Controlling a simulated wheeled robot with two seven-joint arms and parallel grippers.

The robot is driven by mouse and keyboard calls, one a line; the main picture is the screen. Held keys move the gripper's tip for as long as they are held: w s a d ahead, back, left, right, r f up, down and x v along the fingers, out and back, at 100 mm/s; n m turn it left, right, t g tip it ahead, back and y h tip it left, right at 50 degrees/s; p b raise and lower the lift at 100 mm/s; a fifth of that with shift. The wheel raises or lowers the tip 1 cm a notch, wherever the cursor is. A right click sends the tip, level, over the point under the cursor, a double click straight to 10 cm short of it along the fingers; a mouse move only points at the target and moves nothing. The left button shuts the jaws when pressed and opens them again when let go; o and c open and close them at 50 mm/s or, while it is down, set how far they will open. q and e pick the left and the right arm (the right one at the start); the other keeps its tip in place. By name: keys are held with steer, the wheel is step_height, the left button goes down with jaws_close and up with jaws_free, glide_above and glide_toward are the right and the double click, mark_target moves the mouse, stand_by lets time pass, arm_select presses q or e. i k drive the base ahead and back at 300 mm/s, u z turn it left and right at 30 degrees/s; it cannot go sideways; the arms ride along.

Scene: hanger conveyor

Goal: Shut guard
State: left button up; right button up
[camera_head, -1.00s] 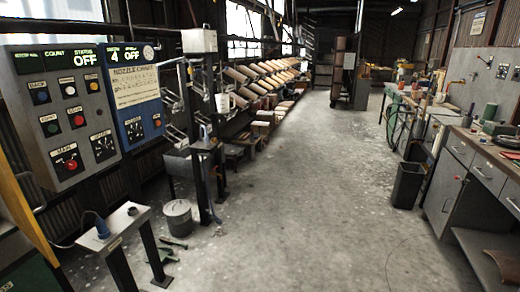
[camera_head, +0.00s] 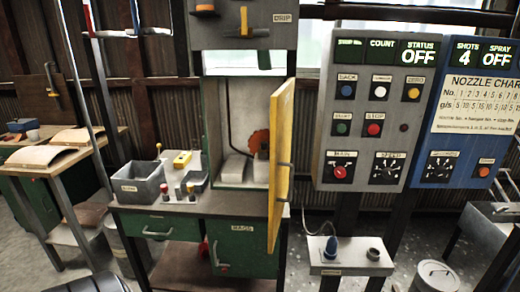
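The guard (camera_head: 282,150) is a yellow panel with a dark bar handle on its face. It stands swung open, seen nearly edge-on, at the right side of a grey machine housing (camera_head: 213,125). The opening beside it is uncovered and shows an orange-red toothed disc (camera_head: 258,142) and pale blocks inside. The guard hides part of the right of the opening. Neither of my grippers shows in the view.
The housing stands on a bench (camera_head: 180,207) with green cabinets, a grey bin (camera_head: 139,184) and small items. A grey control panel (camera_head: 365,115) reading OFF and a blue panel (camera_head: 466,118) stand right. A low stand (camera_head: 348,258) with a plug is in front.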

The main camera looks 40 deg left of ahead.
mark_target(282, 102)
steer(key=u, duration=0.75)
steer(key=i, duration=0.75)
steer(key=u, duration=0.35)
steer(key=k, duration=0.25)
